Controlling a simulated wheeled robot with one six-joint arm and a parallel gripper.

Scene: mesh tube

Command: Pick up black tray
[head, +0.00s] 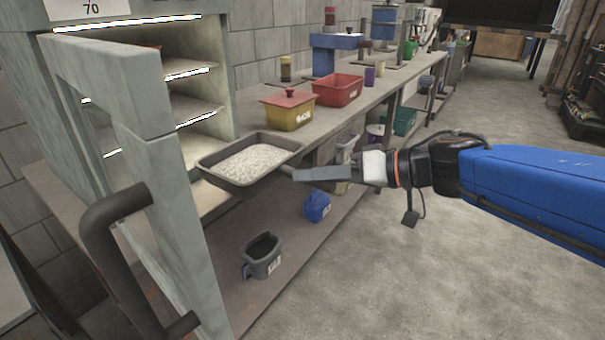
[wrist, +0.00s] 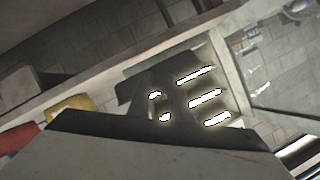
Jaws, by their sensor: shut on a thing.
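The black tray (head: 240,183) is a shallow rectangular pan filled with pale grainy material, in the middle left of the head view. It looks roughly level. My gripper (head: 290,173) comes in from the right and is shut on the tray's right side. The tray appears held up in front of the lit cabinet, near the bench edge; its exact gap to the bench cannot be told. In the wrist view, a large grey surface with a dark edge fills the bottom and hides much of the scene.
The cabinet (wrist: 168,95) has lit shelves, and its door (head: 155,165) with a thick handle (head: 105,225) stands open at the left. A yellow box (head: 290,113) and a red bin (head: 337,90) stand on the bench. A dark jug (head: 262,258) and a blue item (head: 317,206) sit below.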

